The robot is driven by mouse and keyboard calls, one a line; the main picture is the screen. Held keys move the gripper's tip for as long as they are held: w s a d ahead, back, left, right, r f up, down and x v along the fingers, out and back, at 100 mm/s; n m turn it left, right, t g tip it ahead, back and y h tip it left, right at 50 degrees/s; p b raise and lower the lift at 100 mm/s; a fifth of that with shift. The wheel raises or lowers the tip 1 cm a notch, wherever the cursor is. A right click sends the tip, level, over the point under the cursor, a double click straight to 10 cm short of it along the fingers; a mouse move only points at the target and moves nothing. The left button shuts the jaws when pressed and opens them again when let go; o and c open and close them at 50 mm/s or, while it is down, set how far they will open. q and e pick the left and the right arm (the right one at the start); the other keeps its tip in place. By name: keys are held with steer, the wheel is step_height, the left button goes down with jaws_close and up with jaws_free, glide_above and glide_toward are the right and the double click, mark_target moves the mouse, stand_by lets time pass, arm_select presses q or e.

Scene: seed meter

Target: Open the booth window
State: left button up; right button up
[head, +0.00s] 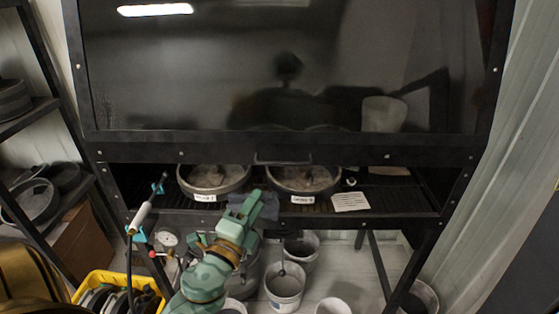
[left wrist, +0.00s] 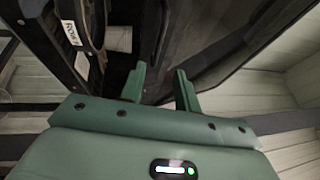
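The booth window (head: 270,75) is a large dark glossy pane in a black frame, filling the upper head view. A thin bar handle (head: 283,161) is at the middle of its lower edge. An open gap below that edge shows the booth floor. My left gripper (head: 258,203) is green and is in front of the booth's front edge, below and a little left of the handle, apart from it. In the left wrist view its two fingers (left wrist: 160,88) are spread with nothing between them. The dark pane (left wrist: 225,45) lies beyond them. My right gripper is not in view.
Two round pans (head: 214,180) (head: 303,179) with labels sit inside the booth, with a paper (head: 350,201) at right. A hose wand (head: 142,215) hangs at the left front. Buckets (head: 285,284) and a yellow crate (head: 121,279) stand below. Shelves (head: 38,112) are at left.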

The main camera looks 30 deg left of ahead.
mark_target(280, 165)
arm_select(q)
steer(key=p+x, duration=0.2)
steer(key=x, duration=1.1)
steer(key=shift+w+f+p, duration=0.1)
steer(key=shift+w+p, duration=0.05)
steer(key=shift+p, duration=0.25)
steer(key=shift+w+a, duration=0.1)
steer(key=shift+w, duration=0.4)
jaws_close()
